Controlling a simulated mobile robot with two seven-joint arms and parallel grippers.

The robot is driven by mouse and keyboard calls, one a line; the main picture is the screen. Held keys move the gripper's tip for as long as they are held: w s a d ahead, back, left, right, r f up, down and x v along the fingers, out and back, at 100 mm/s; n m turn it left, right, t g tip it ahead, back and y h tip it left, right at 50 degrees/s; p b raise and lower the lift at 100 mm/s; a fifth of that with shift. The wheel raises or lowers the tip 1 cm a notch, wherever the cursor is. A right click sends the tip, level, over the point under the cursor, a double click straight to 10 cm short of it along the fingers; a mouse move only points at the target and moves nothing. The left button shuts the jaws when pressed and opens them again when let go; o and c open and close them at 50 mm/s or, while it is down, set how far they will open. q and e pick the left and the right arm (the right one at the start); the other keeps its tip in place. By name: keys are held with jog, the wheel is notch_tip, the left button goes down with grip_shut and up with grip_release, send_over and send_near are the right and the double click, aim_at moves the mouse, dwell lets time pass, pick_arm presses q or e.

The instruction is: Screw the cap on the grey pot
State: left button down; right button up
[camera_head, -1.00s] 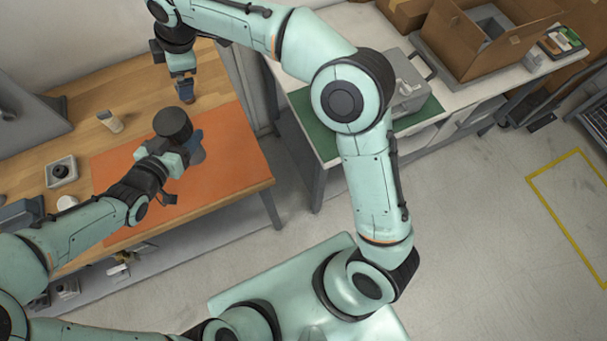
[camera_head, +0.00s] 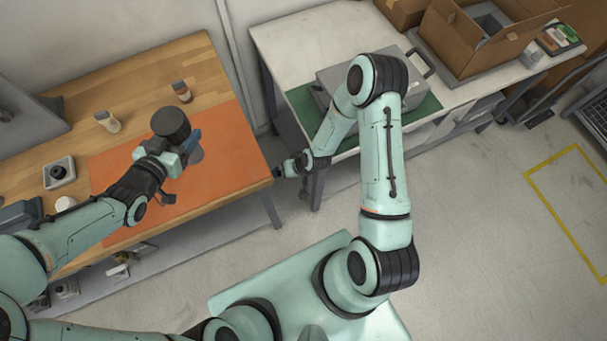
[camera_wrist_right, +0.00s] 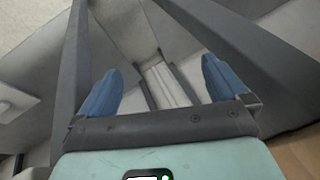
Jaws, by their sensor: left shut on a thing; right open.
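The grey pot (camera_head: 197,155) appears to stand on the orange mat, largely hidden. A wide dark cylinder (camera_head: 171,122) shows above it; it looks like a cap on the pot, but I cannot tell whether it is screwed down. My left gripper (camera_head: 188,143) is shut on the pot from the side, with one blue finger visible. My right gripper (camera_head: 280,172) is off the right edge of the mat, away from the pot. In the right wrist view the right gripper (camera_wrist_right: 160,68) is open, its two blue fingers apart with nothing between them.
The orange mat (camera_head: 240,150) lies on a wooden table. Two small jars (camera_head: 108,122) (camera_head: 182,92) stand behind it, and a white tray (camera_head: 50,181) holding a dark round thing stands left. A white bench (camera_head: 290,45) with a grey case (camera_head: 335,75) and cardboard box (camera_head: 480,50) is at right.

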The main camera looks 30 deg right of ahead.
pick_arm(q)
jog(key=shift+r, duration=0.1)
pick_arm(e)
jog(key=s+a+f+g, duration=0.1)
jog(key=s+f+g, duration=0.1)
jog(key=s, duration=0.6)
jog(key=s+a+f+m+g, duration=0.1)
jog(key=s, duration=0.7)
jog(key=shift+a+f+g+y, duration=0.3)
jog(key=shift+a+f+g, duration=0.1)
pick_arm(q)
jog(key=shift+w+r, duration=0.1)
jog(key=w+a+r+n+t+y, duration=0.1)
jog(key=w+a+r, duration=0.1)
jog(key=r, duration=0.4)
jog(key=w+a+r+n+t+y, duration=0.1)
jog(key=w+a+r+n, duration=0.1)
jog(key=r, duration=0.4)
jog(key=shift+w+a+y, duration=0.35)
jog(key=shift+a+y, duration=0.05)
jog(key=shift+a, duration=0.5)
notch_tip(320, 180, down, 16)
jog(key=b, duration=0.8)
pick_arm(e)
jog(key=s+f+g, duration=0.1)
jog(key=s+f, duration=0.7)
jog(key=f, duration=0.2)
